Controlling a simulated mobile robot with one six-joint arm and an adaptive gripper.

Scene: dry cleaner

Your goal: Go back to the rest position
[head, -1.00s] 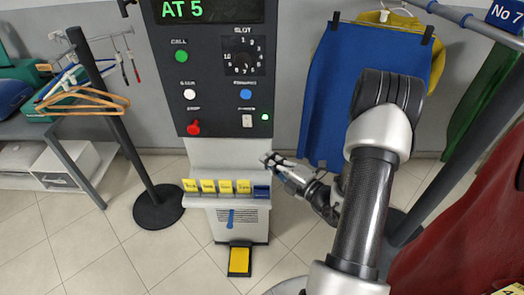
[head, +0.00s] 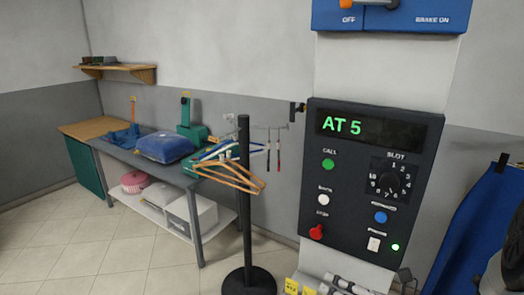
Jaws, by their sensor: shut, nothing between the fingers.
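My gripper (head: 338,285) shows only in part at the bottom edge of the head view, in front of the lower end of the control column. Its fingers are shut with nothing between them. The rest of my arm is mostly out of the picture, with a dark part at the lower right. The control panel (head: 344,172) stands above and behind my gripper, its display reading "AT 5". It carries a green, a white, a red and a blue button, a slot dial (head: 394,184) and a lit green lamp.
A black post on a round base (head: 249,280) stands left of the panel, by wooden hangers (head: 232,178). A grey table (head: 150,172) with a blue folded item (head: 165,147) is further left. Blue cloth (head: 470,235) hangs at right. Floor at lower left is clear.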

